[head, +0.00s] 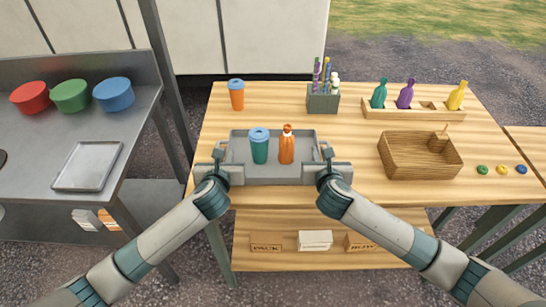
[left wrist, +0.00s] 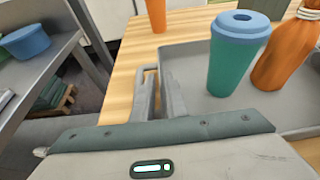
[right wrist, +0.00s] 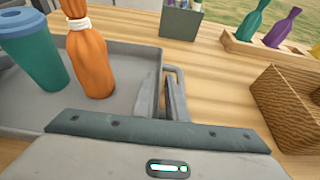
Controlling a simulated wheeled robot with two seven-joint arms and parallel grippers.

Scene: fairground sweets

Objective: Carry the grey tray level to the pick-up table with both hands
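The grey tray (head: 270,176) is at the front of the wooden table and looks level. It bears a teal cup with a blue lid (head: 259,148) and an orange bottle with a white neck band (head: 286,148), both upright. My left gripper (head: 220,160) is at the tray's left handle (left wrist: 142,88), its fingers close together around the handle bar. My right gripper (head: 325,160) is likewise around the right handle (right wrist: 180,82). I cannot tell whether the tray touches the tabletop.
The wooden table (head: 355,165) carries an orange cup (head: 236,95), a pen box (head: 322,103), a bottle rack (head: 415,113) and a wooden basket (head: 420,160). A steel counter (head: 40,140) with bowls and another tray (head: 88,165) stands left. Another wooden table (head: 530,143) shows at the right edge.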

